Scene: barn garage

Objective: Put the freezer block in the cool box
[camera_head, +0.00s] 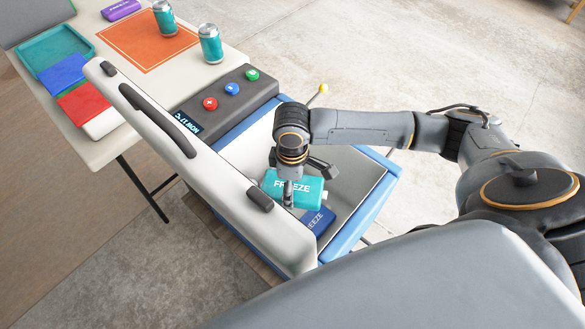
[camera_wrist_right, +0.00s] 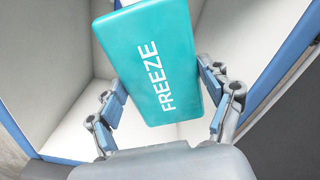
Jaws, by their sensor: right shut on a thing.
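A teal freezer block (camera_head: 305,187) marked FREEZE is held by my right gripper (camera_head: 289,192) over the open mouth of the cool box (camera_head: 358,222). In the right wrist view the teal block (camera_wrist_right: 150,58) sits between the two fingers of my right gripper (camera_wrist_right: 165,95), with the white inner walls of the box (camera_wrist_right: 57,75) around it. A dark blue freezer block (camera_head: 318,221) lies lower inside the box, below the teal one. Whether the teal block touches anything below is hidden. My left gripper is not in view.
The box's white lid (camera_head: 165,135) stands open on the left. A dark panel with coloured buttons (camera_head: 232,89) is at the back. A table holds a teal tray (camera_head: 38,52), an orange mat (camera_head: 145,50), two cans (camera_head: 210,45) and a purple block (camera_head: 120,9).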

